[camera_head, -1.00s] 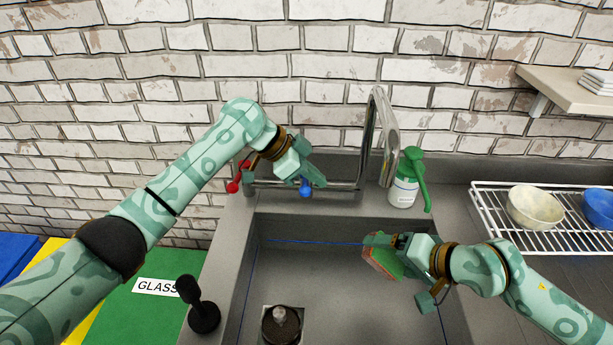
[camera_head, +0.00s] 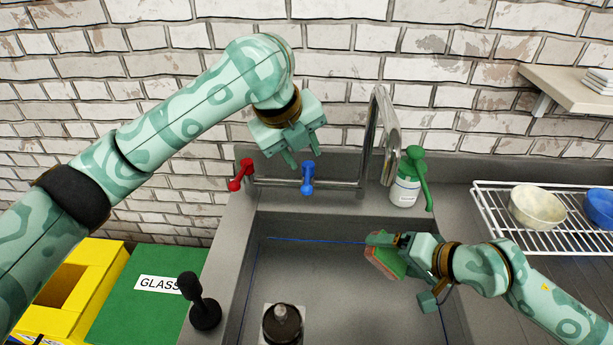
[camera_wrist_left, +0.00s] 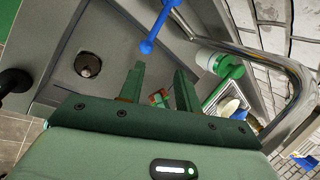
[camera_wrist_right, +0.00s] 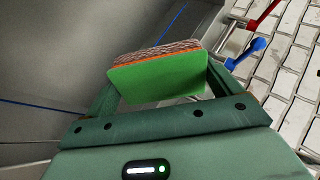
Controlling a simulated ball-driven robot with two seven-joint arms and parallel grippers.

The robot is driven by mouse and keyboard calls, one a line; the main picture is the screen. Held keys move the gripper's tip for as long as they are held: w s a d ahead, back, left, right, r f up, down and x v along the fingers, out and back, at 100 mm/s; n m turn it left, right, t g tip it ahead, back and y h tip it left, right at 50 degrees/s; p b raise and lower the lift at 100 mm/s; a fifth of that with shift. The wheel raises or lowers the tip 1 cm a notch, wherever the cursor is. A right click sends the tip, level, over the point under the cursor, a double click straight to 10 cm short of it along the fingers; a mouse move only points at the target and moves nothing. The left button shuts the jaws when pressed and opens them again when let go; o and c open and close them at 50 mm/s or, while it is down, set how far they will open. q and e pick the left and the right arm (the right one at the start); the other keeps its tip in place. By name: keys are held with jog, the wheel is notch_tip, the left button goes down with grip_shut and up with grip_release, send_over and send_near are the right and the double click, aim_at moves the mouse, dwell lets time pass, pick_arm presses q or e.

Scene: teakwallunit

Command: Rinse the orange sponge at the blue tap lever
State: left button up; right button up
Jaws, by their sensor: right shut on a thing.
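The sponge (camera_head: 383,264), green on one face with an orange layer and a brownish rough side, is held tilted over the sink basin. My right gripper (camera_head: 393,248) is shut on it; the right wrist view shows the sponge (camera_wrist_right: 160,78) between both fingers. The blue tap lever (camera_head: 308,178) sits on the tap's horizontal pipe, left of the spout (camera_head: 380,125). My left gripper (camera_head: 300,160) is open and empty, just above and behind the blue lever, apart from it. The left wrist view shows the blue lever (camera_wrist_left: 155,30) beyond the parted fingers. No water shows at the spout.
A red lever (camera_head: 240,174) stands at the pipe's left end. A green-topped soap bottle (camera_head: 405,185) is right of the spout. A dark drain piece (camera_head: 282,324) and a black brush-like thing (camera_head: 203,312) are in front. A rack with bowls (camera_head: 535,208) stands right.

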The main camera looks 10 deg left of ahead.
aim_at(306, 181)
pick_arm(q)
jog(key=w+f+m, duration=0.1)
jog(key=f, duration=0.2)
jog(key=w+f+m, duration=0.2)
jog(key=f, duration=0.2)
jog(key=w+f+m+y, duration=0.1)
jog(key=w+f, duration=0.1)
jog(key=f, duration=0.2)
jog(key=shift+d+t, duration=0.2)
jog(key=shift+t, duration=0.2)
